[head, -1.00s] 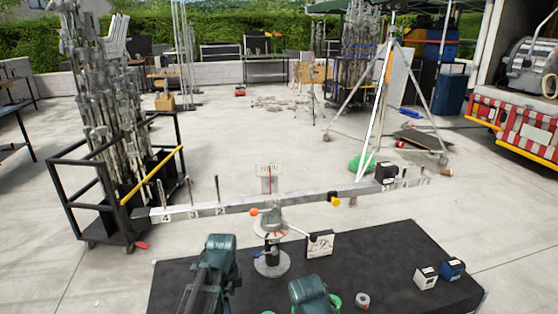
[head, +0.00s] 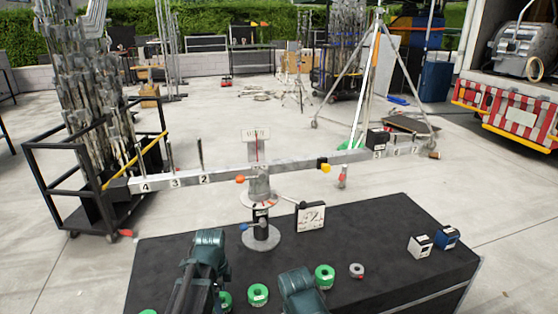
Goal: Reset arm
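Only the dark teal links of my two arms show, at the bottom of the head view, over the near part of the black table (head: 380,235). Neither gripper can be made out in this view, so what they hold is hidden. A grey balance beam (head: 225,176) with numbered marks rests across a round-based stand (head: 260,238) on the table. Its left end sits lower in the picture than its right end. A black block (head: 377,138) sits on the beam's right part.
Green rolls (head: 325,277) and a small grey ring (head: 357,271) lie near my arms. A black cart (head: 80,190) stands left. The table's middle right is clear.

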